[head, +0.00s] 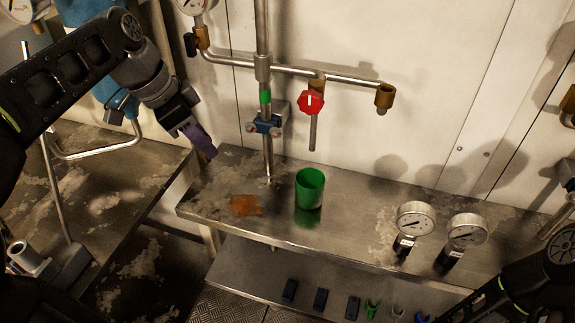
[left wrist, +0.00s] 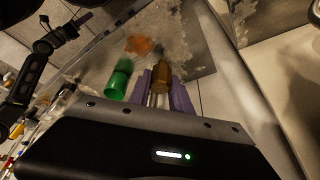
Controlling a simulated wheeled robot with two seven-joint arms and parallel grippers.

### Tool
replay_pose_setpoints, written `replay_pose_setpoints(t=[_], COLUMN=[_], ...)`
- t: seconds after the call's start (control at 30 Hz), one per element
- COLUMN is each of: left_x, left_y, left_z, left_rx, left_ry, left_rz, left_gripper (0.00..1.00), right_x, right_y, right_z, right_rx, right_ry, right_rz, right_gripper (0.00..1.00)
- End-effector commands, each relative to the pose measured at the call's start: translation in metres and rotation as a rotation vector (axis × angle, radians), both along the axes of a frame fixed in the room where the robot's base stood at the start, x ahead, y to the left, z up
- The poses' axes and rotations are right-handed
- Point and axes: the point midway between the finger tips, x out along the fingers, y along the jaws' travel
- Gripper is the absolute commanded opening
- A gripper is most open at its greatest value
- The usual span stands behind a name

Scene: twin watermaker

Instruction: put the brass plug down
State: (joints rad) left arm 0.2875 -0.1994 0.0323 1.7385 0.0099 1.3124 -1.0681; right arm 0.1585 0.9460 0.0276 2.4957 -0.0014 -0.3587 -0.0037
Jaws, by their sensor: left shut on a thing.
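My left gripper (head: 203,142) is in the air above the left end of the metal bench, left of the vertical pipe. In the left wrist view its purple fingers are shut on the brass plug (left wrist: 161,78), a short brown-gold cylinder. The steel bench top (head: 345,235) below is worn and stained. My right arm enters the head view at the lower right, its gripper outside that view. The right gripper (left wrist: 84,18) shows small at the top left of the left wrist view, and its opening is unclear.
A green cup (head: 310,188) stands on the bench, right of an orange patch (head: 245,205). Two gauges (head: 415,220) (head: 467,231) stand at right. A pipe with a red valve handle (head: 311,103) and a brass end (head: 384,95) runs above. Bench between cup and gauges is clear.

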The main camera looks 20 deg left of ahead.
Motion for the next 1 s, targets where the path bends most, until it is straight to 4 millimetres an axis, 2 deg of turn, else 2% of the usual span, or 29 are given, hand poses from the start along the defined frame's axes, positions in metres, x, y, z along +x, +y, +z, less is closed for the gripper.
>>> replay_pose_setpoints(t=[0.17,0.43,0.83,1.0], left_x=[0.000,0.000,0.000,0.000], left_y=[0.000,0.000,0.000,0.000], left_z=[-0.013,-0.058,-0.066,-0.088], left_rx=[-0.001,-0.001,0.000,-0.001], left_ry=[0.002,0.002,0.000,0.003], left_rz=[0.000,0.001,0.001,0.001], left_gripper=[0.00,0.00,0.00,0.00], right_x=[0.000,0.000,0.000,0.000], right_y=[0.000,0.000,0.000,0.000], right_z=[-0.003,-0.011,-0.011,-0.016], right_rx=[0.000,0.000,0.000,0.000], right_ry=[0.000,0.000,0.000,0.000], right_rz=[0.000,0.000,0.000,0.000], right_gripper=[0.55,0.55,0.55,0.55])
